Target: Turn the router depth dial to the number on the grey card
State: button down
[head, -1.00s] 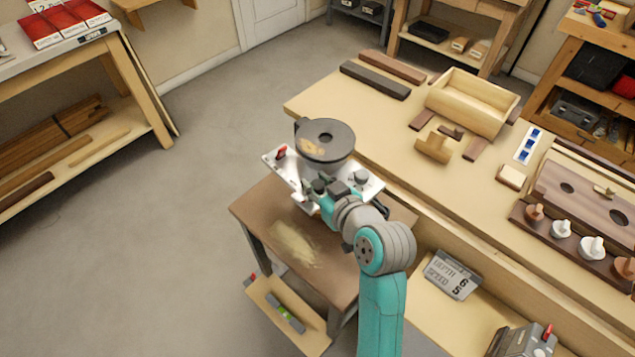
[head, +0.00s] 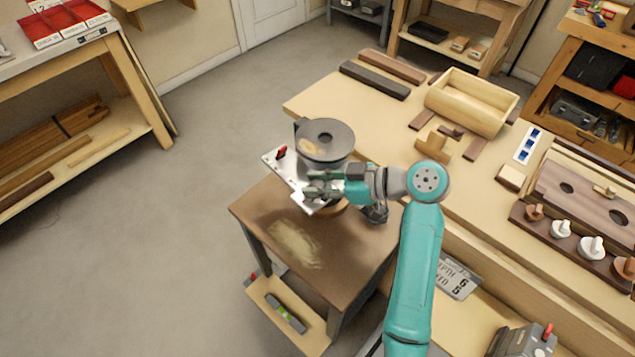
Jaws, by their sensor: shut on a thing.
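The router (head: 327,140) is a dark grey drum with a round top. It stands on a bright metal plate (head: 276,167) on a small brown table. My gripper (head: 314,187) reaches in from the right, low at the near side of the router. It is shut on the depth dial, which its fingers and my wrist hide. The dial's number cannot be read. The grey card (head: 460,279) lies at the lower right, partly covered by my arm.
A red knob (head: 281,152) stands on the plate's left. The long bench (head: 380,122) behind holds a wooden trough (head: 472,102) and a rack with several knobs (head: 562,229). The small table's front (head: 330,262) is clear. Open floor lies to the left.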

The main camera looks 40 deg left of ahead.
jog(key=shift+f+g, duration=0.15)
jog(key=shift+g, duration=0.15)
jog(key=c, duration=0.8)
grip_release()
jog(key=shift+n, duration=0.3)
jog(key=v, duration=1.2)
jog(key=shift+a, duration=0.1)
